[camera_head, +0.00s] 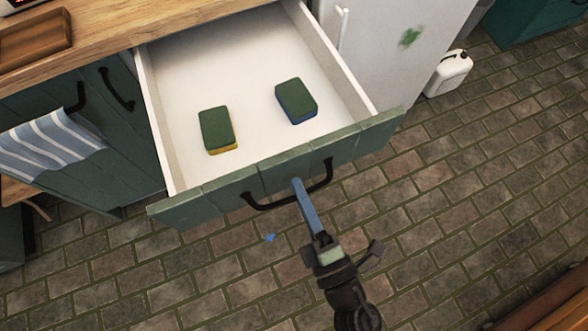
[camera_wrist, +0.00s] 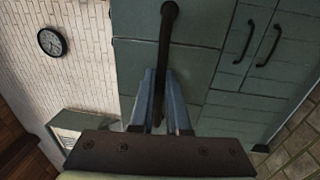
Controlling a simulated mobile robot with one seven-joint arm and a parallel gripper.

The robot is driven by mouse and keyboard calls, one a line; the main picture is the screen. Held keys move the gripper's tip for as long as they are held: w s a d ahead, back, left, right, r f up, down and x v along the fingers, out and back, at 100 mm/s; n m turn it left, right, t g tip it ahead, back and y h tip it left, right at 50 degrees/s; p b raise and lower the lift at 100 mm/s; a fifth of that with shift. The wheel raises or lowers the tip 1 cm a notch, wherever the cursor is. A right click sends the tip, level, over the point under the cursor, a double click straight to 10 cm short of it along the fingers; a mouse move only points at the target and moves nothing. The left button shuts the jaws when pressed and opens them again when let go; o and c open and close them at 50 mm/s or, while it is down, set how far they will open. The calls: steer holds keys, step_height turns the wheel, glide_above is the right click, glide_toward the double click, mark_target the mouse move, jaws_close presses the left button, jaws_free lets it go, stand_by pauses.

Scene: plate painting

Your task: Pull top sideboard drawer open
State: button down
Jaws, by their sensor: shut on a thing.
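The top sideboard drawer (camera_head: 345,150) stands pulled out, with its green front and white inside showing. Its black bar handle (camera_head: 270,204) runs along the front; it also shows in the wrist view (camera_wrist: 168,30). My gripper (camera_head: 299,186) is at the handle, right of its middle. In the wrist view my two blue fingers (camera_wrist: 166,90) lie on either side of the handle bar and are shut on it. Two sponges lie apart in the drawer: one with a yellow underside (camera_head: 217,130) at left, one with a blue underside (camera_head: 296,101) at right.
The wooden countertop (camera_head: 110,30) is above the drawer, with a wooden tray (camera_head: 35,42) on it. A striped towel (camera_head: 50,142) hangs at left. A white panel (camera_head: 400,60) and a white canister (camera_head: 449,73) stand at right.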

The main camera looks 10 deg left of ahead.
steer(key=shift+s+d, duration=0.1)
steer(key=shift+s, duration=0.05)
steer(key=c, duration=0.9)
jaws_free()
steer(key=b+v, duration=0.1)
steer(key=v, duration=1.2)
